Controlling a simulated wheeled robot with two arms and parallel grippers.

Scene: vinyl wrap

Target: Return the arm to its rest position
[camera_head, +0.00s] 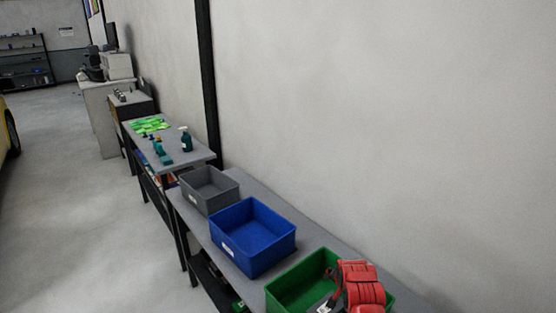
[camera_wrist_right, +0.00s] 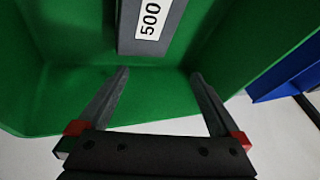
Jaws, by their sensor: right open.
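My right arm (camera_head: 361,287), with red covers, reaches over the green bin (camera_head: 296,284) at the bottom of the head view. In the right wrist view my right gripper (camera_wrist_right: 160,73) is open, its two dark fingers spread wide with nothing between the tips. The green bin (camera_wrist_right: 65,90) fills most of that view. A dark grey block (camera_wrist_right: 177,28) with a white "500" label is in the green bin, just beyond the fingertips and apart from them. The head view does not show the right fingertips clearly. My left gripper is not in view.
A blue bin (camera_head: 252,237) and a grey bin (camera_head: 208,190) stand in line with the green one on the bench. Behind them is a table (camera_head: 199,153) with a spray bottle (camera_head: 186,140). A wall (camera_head: 400,120) borders the right; open floor (camera_head: 70,220) lies left.

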